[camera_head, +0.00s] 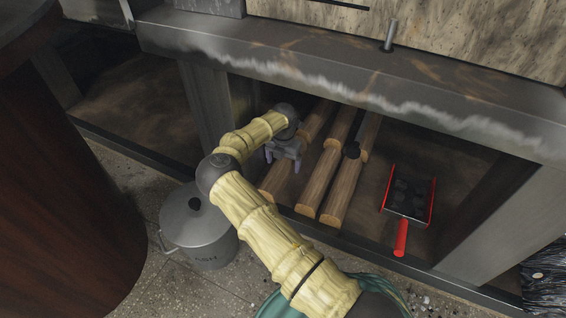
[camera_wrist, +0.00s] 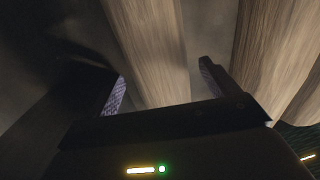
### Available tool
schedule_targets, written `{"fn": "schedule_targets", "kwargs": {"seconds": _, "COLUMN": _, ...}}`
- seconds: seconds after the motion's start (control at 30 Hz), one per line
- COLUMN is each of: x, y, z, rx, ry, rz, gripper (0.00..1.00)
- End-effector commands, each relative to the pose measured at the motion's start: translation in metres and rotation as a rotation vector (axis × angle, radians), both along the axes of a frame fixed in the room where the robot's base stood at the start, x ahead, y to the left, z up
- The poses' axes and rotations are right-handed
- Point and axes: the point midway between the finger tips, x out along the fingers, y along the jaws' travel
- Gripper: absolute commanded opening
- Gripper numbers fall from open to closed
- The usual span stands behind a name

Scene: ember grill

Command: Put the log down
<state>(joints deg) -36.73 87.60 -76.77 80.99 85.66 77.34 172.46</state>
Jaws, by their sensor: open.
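Several wooden logs lie side by side in the compartment under the grill. The left log (camera_head: 276,180) is under my gripper (camera_head: 283,160); the middle log (camera_head: 317,184) and the right log (camera_head: 345,186) lie to its right. In the wrist view, a log (camera_wrist: 150,50) runs between the two open fingers of my gripper (camera_wrist: 160,85). Another log (camera_wrist: 265,50) is to the right, partly behind the right finger. The fingers stand apart from each other. I cannot tell whether they touch the log.
A red shovel (camera_head: 401,240) holding dark coals lies right of the logs. A lidded grey ash bucket (camera_head: 200,235) stands on the floor at the left. The stone ledge (camera_head: 330,85) overhangs the compartment, and a post (camera_head: 205,105) bounds its left side.

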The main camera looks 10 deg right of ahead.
Motion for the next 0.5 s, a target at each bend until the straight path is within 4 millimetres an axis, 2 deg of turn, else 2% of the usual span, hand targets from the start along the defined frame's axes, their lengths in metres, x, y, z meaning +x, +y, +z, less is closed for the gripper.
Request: {"fn": "schedule_targets", "kwargs": {"seconds": 0.5, "x": 0.0, "y": 0.0, "z": 0.071, "rx": 0.0, "ry": 0.0, "rz": -0.001, "gripper": 0.87}}
